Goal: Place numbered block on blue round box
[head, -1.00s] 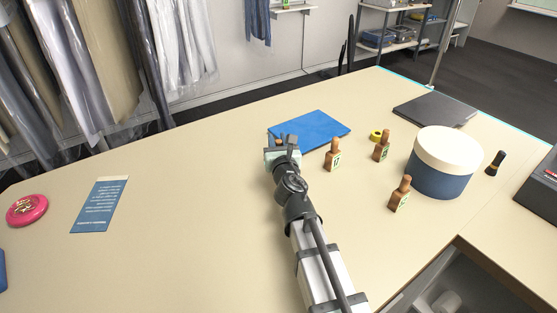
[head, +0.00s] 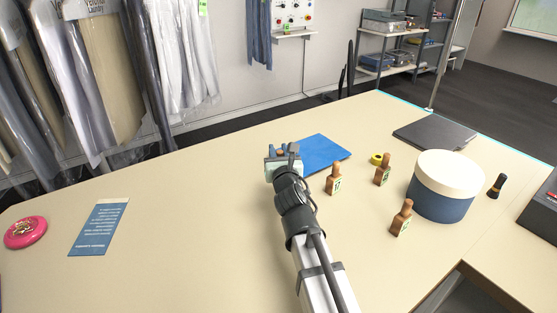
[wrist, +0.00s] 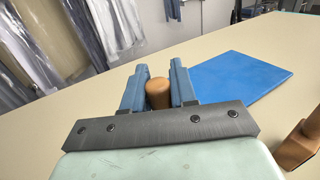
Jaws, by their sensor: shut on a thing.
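My gripper (head: 283,151) is over the middle of the table, left of the blue mat. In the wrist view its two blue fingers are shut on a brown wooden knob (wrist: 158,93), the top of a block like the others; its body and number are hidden. Three more numbered wooden blocks stand upright on the table: one (head: 334,181) right of my gripper, one (head: 383,171) farther right, and one (head: 401,219) nearer the front. The blue round box (head: 442,203) with a cream lid (head: 450,172) stands at the right, its top bare.
A flat blue mat (head: 325,152) lies beside my gripper. A yellow ring (head: 376,159), a dark folder (head: 434,134) and a dark brush (head: 497,186) lie or stand around the box. A pink disc (head: 25,232) and a blue card (head: 98,228) lie at the left. The left middle is clear.

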